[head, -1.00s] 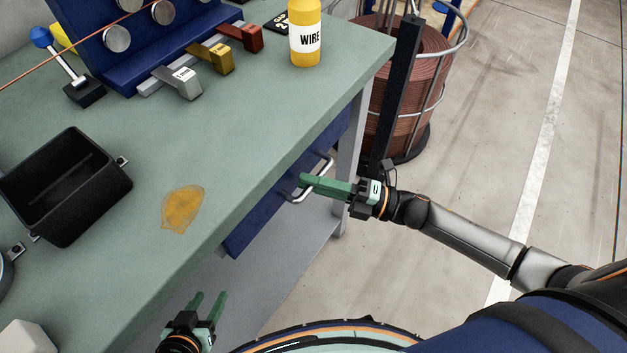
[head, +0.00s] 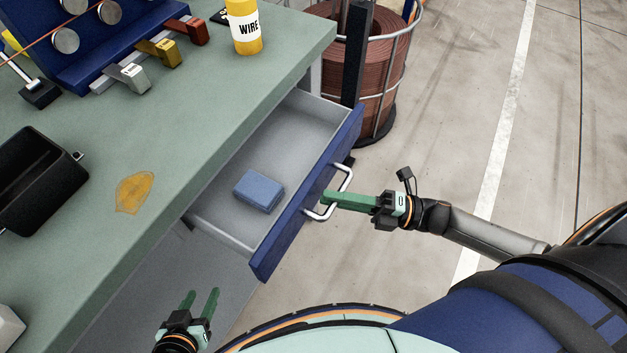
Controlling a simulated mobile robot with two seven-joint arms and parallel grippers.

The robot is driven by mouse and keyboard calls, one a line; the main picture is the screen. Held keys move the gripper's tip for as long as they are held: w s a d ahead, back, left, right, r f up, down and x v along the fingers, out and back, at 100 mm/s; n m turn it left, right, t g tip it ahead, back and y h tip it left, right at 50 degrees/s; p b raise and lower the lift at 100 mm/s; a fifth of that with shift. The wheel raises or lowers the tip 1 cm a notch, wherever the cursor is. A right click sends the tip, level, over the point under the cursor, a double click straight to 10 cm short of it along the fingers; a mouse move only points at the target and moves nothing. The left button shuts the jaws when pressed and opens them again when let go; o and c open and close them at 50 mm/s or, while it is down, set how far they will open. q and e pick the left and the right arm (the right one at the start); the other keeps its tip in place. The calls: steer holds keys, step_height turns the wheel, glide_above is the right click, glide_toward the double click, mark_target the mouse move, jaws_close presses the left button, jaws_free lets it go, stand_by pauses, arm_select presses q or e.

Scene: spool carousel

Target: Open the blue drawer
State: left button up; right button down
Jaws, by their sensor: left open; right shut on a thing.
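The blue drawer (head: 310,198) under the bench's front edge is pulled out, and its grey inside shows. A blue block (head: 259,191) lies in it. The drawer's metal handle (head: 345,176) is on its front face. My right gripper (head: 328,200) is shut on the handle, its green fingers reaching in from the right. My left gripper (head: 200,300) is open and empty, low in front of the bench and apart from the drawer.
The green bench top (head: 105,140) carries a black bin (head: 38,185), a yellow wire bottle (head: 243,28), an orange-yellow patch (head: 134,192) and a blue rack with levers. A copper wire spool (head: 375,75) stands behind the drawer. The floor at right is clear.

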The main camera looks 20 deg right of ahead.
arm_select(q)
steer(key=shift+w+d+r+p, duration=0.1)
steer(key=shift+w+r+p, duration=0.05)
steer(key=shift+r+p, duration=0.4)
arm_select(e)
steer(key=s+d, duration=0.4)
steer(key=s, duration=0.1)
steer(key=c, duration=0.8)
jaws_free()
steer(key=shift+c, duration=0.2)
arm_select(q)
steer(key=shift+w, duration=0.1)
steer(key=shift+f+b, duration=0.4)
steer(key=shift+b, duration=0.2)
arm_select(e)
steer(key=v, duration=1.2)
steer(key=shift+d, duration=0.15)
steer(key=shift+s, duration=0.15)
